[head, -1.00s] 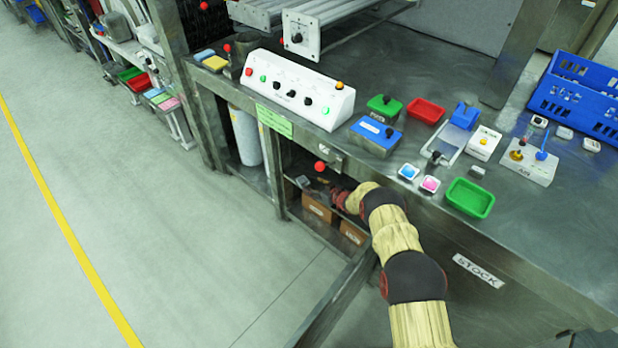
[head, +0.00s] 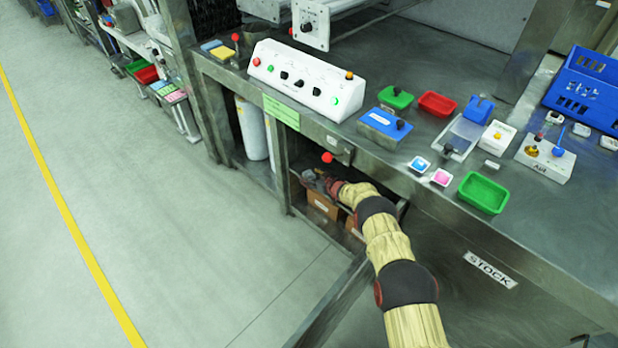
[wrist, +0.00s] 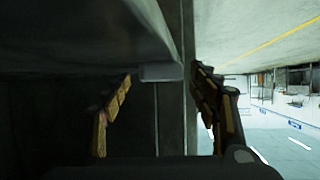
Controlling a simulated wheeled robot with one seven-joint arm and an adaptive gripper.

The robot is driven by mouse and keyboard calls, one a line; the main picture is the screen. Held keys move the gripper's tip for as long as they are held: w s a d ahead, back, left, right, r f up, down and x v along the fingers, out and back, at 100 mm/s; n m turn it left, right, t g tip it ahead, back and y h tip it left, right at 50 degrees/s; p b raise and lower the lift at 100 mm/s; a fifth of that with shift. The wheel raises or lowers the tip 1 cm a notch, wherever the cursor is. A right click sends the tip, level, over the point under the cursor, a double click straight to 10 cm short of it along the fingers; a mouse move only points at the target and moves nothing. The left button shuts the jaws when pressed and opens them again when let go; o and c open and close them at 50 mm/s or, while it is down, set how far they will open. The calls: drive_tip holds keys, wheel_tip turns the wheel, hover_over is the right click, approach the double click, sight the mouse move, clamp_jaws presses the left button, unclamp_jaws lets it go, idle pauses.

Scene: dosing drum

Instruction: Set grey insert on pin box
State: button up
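My gripper (head: 318,180) reaches into the dark shelf space under the bench, and its tips are hard to make out in the head view. I see no grey insert for certain. A small pale grey block (head: 490,165) lies on the bench behind the green tray, far from my gripper. No box can be surely read as the pin box; cardboard boxes (head: 323,205) with unreadable labels stand on the shelf below my gripper.
The steel bench edge (head: 420,187) runs above my forearm. A red-knobbed fitting (head: 328,157) juts from its front. A white control panel (head: 305,82), a blue box (head: 384,124) and a green tray (head: 482,192) stand on top. The floor at left is clear.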

drive_tip(key=shift+c, duration=1.2)
drive_tip(key=c, duration=1)
drive_tip(key=shift+r, duration=0.1)
drive_tip(key=shift+c, duration=0.2)
